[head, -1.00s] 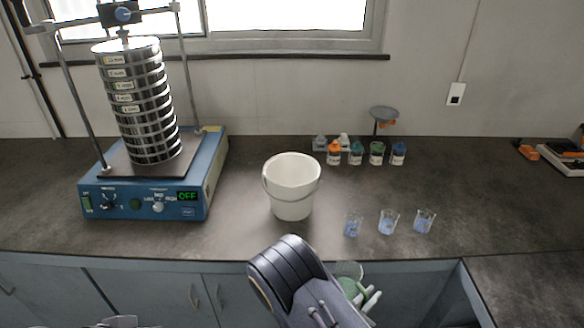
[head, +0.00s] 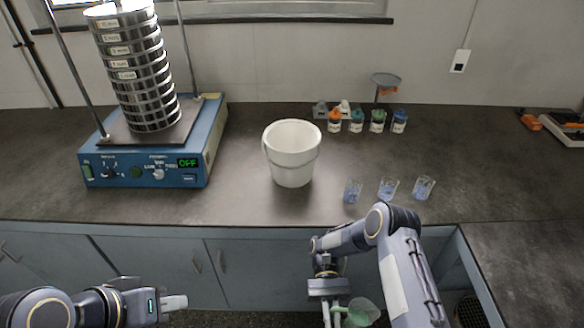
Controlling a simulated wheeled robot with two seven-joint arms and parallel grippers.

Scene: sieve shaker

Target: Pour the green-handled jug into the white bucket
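The white bucket (head: 291,157) stands upright on the dark worktop, in the middle of the head view, with its wire handle hanging down. The clear jug with the green handle (head: 363,311) is low in the view, in front of the counter and below the worktop's edge. My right gripper (head: 334,314) is at the jug's green handle and appears shut on it; the fingertips are partly cut off by the frame's lower edge. I cannot tell how full the jug is. My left gripper (head: 174,303) is empty at the lower left, its fingers appearing together.
Several small beakers (head: 388,188) of blue liquid stand right of the bucket, near the front edge. Several capped bottles (head: 356,121) stand behind them. A blue sieve shaker (head: 150,150) with stacked sieves, its display reading OFF, stands at the left. Worktop around the bucket is clear.

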